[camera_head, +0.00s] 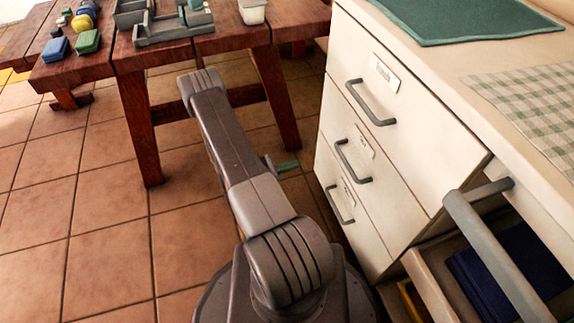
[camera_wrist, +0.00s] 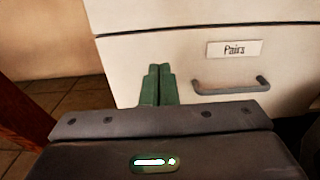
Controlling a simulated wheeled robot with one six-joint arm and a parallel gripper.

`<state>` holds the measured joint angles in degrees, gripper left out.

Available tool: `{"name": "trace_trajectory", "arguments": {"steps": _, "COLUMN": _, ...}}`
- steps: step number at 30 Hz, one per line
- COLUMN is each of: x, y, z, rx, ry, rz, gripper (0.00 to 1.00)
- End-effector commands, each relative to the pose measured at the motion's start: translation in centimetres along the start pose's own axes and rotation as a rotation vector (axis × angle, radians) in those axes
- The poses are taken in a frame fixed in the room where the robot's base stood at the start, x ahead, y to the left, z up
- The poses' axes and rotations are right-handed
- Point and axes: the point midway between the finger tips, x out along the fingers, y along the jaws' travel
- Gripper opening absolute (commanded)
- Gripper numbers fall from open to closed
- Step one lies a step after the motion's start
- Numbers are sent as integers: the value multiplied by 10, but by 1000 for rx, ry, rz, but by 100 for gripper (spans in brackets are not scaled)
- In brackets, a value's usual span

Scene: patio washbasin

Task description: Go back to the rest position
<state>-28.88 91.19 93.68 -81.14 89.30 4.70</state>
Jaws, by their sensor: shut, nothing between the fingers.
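My gripper's green fingers (camera_wrist: 157,86) stand together, shut and empty, in the wrist view. In front of them is a white drawer front with a label reading "Pairs" (camera_wrist: 234,49) and a grey handle (camera_wrist: 231,86) to the right of the fingers. In the head view a green fingertip (camera_head: 287,166) shows beside my arm, left of the cabinet and apart from its handles. My arm hides most of the gripper there.
The white cabinet (camera_head: 352,128) has several drawers with grey handles. An open drawer (camera_head: 428,284) at lower right holds a dark blue thing (camera_head: 510,272). A wooden table (camera_head: 190,48) with sponges and a grey tray (camera_head: 172,30) stands behind. Tiled floor at left is clear.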

Motion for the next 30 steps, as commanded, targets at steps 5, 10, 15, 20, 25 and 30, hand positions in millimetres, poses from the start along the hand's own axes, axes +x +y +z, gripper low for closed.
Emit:
{"name": "trace_trajectory", "arguments": {"steps": 5, "x": -11, "y": 0, "z": 0, "rx": -1, "ry": 0, "rz": 1, "gripper": 0}}
{"name": "trace_trajectory", "arguments": {"steps": 10, "x": -12, "y": 0, "z": 0, "rx": -1, "ry": 0, "rz": 0, "gripper": 0}}
{"name": "trace_trajectory", "arguments": {"steps": 15, "x": -12, "y": 0, "z": 0, "rx": -1, "ry": 0, "rz": 0, "gripper": 0}}
{"name": "trace_trajectory", "arguments": {"steps": 20, "x": -6, "y": -1, "z": -1, "rx": -1, "ry": 0, "rz": -2, "gripper": 0}}
{"name": "trace_trajectory", "arguments": {"steps": 25, "x": 12, "y": -1, "z": -2, "rx": 0, "ry": 0, "rz": -4, "gripper": 0}}
{"name": "trace_trajectory", "arguments": {"steps": 30, "x": 36, "y": -1, "z": -2, "rx": 0, "ry": 0, "rz": -4, "gripper": 0}}
